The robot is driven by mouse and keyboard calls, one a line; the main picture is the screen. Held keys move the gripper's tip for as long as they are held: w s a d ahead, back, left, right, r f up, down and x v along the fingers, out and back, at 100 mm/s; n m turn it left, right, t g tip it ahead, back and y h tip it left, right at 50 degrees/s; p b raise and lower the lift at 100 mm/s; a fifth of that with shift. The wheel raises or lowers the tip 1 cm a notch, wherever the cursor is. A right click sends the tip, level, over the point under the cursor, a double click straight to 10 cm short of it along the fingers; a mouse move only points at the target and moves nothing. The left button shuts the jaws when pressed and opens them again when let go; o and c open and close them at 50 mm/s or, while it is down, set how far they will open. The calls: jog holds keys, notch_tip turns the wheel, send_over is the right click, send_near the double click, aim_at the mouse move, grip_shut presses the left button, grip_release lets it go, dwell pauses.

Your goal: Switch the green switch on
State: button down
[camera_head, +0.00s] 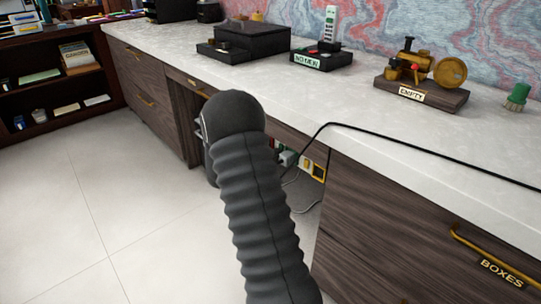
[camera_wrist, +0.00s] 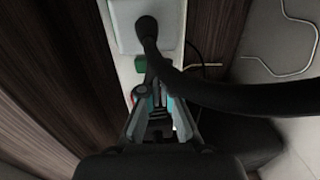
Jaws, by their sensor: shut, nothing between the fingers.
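In the wrist view a small green switch (camera_wrist: 140,64) sits on a narrow white strip (camera_wrist: 120,62) that runs along dark wood. My gripper (camera_wrist: 157,84) is shut and empty. Its fingertips are just below and right of the green switch in that view. I cannot tell whether they touch it. A black cable passes over the fingertips and partly hides them. In the head view my dark arm hides the gripper, and the green switch cannot be made out clearly there.
A black cable with a plug (camera_wrist: 147,28) is in a white block above the switch. In the head view a yellow socket (camera_head: 319,171) and loose cables show under the pale desktop (camera_head: 390,125). Drawers flank the opening.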

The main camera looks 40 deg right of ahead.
jog(key=s+a+f+b, duration=0.1)
jog(key=a+b, duration=0.4)
jog(key=a, duration=0.8)
jog(key=shift+a+f+h, duration=0.25)
jog(key=shift+f+h, duration=0.05)
jog(key=shift+f, duration=0.2)
dwell(0.5)
